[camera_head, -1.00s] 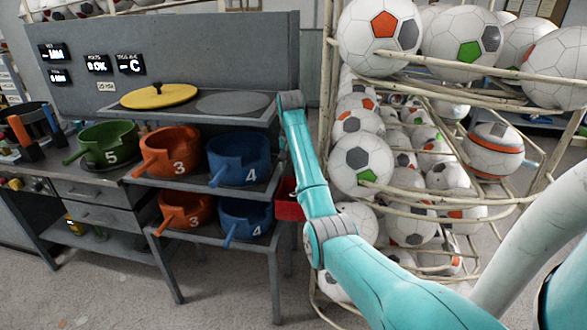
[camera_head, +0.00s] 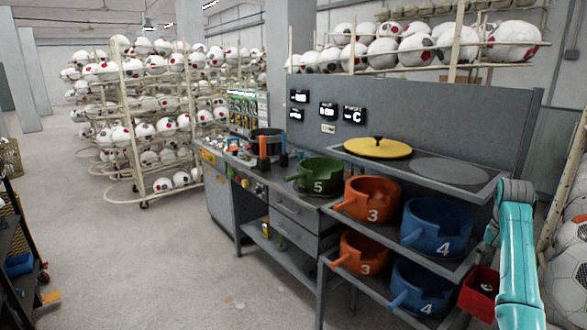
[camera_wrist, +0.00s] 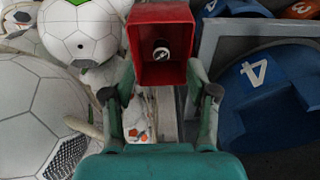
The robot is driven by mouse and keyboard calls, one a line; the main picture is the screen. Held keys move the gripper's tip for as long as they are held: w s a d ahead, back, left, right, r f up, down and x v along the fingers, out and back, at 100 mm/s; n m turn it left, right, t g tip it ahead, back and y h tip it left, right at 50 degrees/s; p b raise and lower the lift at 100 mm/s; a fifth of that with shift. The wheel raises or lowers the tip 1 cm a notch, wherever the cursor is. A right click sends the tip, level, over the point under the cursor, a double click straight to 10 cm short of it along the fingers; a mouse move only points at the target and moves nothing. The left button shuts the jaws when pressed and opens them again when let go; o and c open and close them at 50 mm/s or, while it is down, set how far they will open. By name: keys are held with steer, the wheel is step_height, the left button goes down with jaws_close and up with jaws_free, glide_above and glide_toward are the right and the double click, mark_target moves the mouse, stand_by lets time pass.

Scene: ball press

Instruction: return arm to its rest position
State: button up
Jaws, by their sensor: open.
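My teal arm link stands upright at the right edge of the head view, beside the bench's right end. In the wrist view, my gripper (camera_wrist: 163,92) has its two fingers apart. A red open box (camera_wrist: 163,48) with a small dark and white round thing inside shows at and beyond the fingertips. I cannot tell whether the fingers touch it. The red box (camera_head: 479,294) also shows in the head view, left of my arm and near the bench's lower shelf. The fingers cannot be made out in the head view.
The grey bench (camera_head: 430,82) holds a yellow disc (camera_head: 378,149), a green pot (camera_head: 318,176), orange pots (camera_head: 371,200) and blue pots (camera_head: 437,225). Soccer balls (camera_wrist: 78,30) crowd the wrist view's left. Ball racks (camera_head: 130,110) stand farther back; the floor (camera_head: 130,250) at left is clear.

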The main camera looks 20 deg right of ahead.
steer(key=a+f+n+t, duration=0.1)
steer(key=a+f, duration=0.5)
steer(key=f, duration=0.3)
steer(key=a+f+n+t+h, duration=0.1)
steer(key=a+f, duration=0.4)
steer(key=f, duration=0.3)
steer(key=a+f+n+t, duration=0.1)
steer(key=a+f+n, duration=0.1)
steer(key=a+f, duration=0.55)
steer(key=s+a+f+n+t, duration=0.3)
steer(key=s+a+f, duration=0.8)
steer(key=a, duration=0.4)
steer(key=s+a+r+n+t, duration=0.3)
steer(key=s+a+t, duration=0.1)
steer(key=s+a, duration=1.2)
steer(key=s+a+r+n+t+y, duration=0.1)
steer(key=s+a+r+t, duration=0.1)
steer(key=s+r, duration=0.7)
steer(key=s+a+r+n+t+y, duration=0.1)
steer(key=s+r+n+t, duration=0.1)
steer(key=s+r, duration=0.7)
step_height(320, 180, up, 2)
steer(key=shift+a+r+y, duration=0.15)
steer(key=shift+a+y, duration=0.15)
steer(key=shift+a, duration=0.1)
